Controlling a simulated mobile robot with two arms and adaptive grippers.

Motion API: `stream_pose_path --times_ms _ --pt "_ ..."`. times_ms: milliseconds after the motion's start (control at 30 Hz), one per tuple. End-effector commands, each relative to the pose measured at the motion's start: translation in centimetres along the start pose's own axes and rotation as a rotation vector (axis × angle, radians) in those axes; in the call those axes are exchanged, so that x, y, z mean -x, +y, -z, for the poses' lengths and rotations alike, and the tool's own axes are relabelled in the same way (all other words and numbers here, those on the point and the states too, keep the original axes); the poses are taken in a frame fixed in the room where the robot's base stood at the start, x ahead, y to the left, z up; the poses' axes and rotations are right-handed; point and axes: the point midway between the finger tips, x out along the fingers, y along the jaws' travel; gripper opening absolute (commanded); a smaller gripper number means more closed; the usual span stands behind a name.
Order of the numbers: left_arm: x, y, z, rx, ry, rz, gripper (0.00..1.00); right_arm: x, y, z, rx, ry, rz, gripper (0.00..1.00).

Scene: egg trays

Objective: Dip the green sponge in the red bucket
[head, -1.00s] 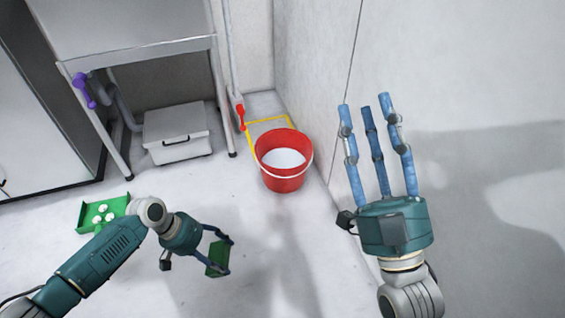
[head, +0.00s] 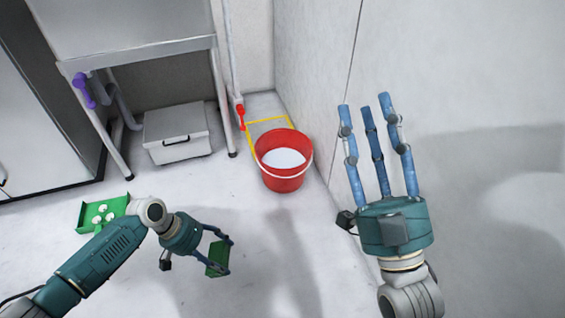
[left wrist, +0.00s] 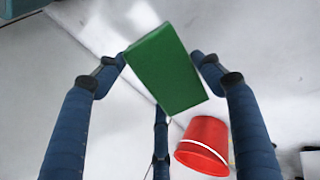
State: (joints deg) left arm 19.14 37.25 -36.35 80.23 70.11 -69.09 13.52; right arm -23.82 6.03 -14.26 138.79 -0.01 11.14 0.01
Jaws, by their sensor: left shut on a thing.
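The green sponge (head: 217,258) is a dark green block held in my left gripper (head: 222,255), which is shut on it in the lower left-centre of the head view. In the left wrist view the sponge (left wrist: 166,68) sits between the blue fingers of the left gripper (left wrist: 160,65). The red bucket (head: 282,180) stands on the floor near the wall, with whitish content inside; it also shows in the left wrist view (left wrist: 203,145). The sponge is apart from the bucket, to its left and nearer to me. My right gripper (head: 376,105) is open and empty, fingers up, right of the bucket.
A white box (head: 178,133) sits under the metal table (head: 130,60). Floor before the bucket is clear.

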Motion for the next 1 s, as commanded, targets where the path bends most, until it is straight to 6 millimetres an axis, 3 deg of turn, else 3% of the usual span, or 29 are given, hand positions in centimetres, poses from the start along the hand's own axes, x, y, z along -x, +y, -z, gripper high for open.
stream_pose_path --times_ms 367,1000 --pt "0.1 0.1 0.0 0.0 0.0 0.0 0.46 -0.1 0.0 -0.1 0.0 -0.008 0.0 0.4" --pt "1.0 0.6 0.0 0.0 0.0 0.0 0.46 1.1 0.8 -6.6 0.013 -0.308 -0.014 0.4"
